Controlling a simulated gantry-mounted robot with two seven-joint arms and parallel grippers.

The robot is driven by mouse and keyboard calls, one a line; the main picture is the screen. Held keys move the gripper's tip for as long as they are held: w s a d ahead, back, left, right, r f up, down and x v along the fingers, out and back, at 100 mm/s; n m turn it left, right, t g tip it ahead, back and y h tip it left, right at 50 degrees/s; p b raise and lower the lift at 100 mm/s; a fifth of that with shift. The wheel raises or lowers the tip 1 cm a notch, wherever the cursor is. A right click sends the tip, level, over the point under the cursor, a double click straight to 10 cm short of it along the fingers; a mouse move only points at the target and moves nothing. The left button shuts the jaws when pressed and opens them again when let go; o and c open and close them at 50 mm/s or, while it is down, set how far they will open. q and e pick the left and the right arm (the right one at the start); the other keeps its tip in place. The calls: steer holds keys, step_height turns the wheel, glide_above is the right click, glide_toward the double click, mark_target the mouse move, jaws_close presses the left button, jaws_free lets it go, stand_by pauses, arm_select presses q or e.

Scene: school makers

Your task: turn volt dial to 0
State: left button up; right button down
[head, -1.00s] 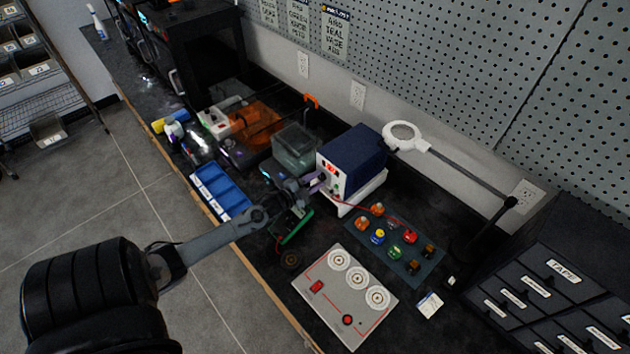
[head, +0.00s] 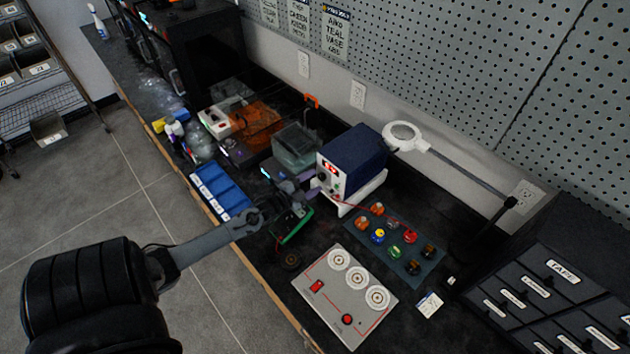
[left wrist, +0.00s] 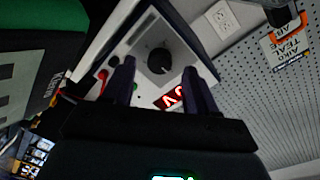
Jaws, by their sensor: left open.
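The power supply (head: 357,158) is a dark blue box with a light front panel. A black round dial (left wrist: 159,61) with a pale pointer mark shows on that panel in the left wrist view. A lit red display (left wrist: 171,97) sits beside the dial. My left gripper (head: 314,187) is open in front of the panel. In the left wrist view its two purple fingers stand on either side of the dial, with no contact visible. I cannot read the dial's scale or the display's full number. My right gripper is not in view.
A red lead runs from the panel over the bench. A grey board with three white round parts (head: 349,299) and a mat of coloured parts (head: 425,262) lie to the right. A blue tray (head: 221,191) and clear bin (head: 295,149) stand to the left. A magnifier lamp (head: 404,137) stands behind.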

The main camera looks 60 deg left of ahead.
arm_select(q)
steer(key=s, duration=0.3)
steer(key=s+d, duration=0.1)
steer(key=s, duration=0.5)
steer(key=shift+d+r, duration=0.25)
steer(key=shift+r, duration=0.05)
steer(key=shift+s, duration=0.1)
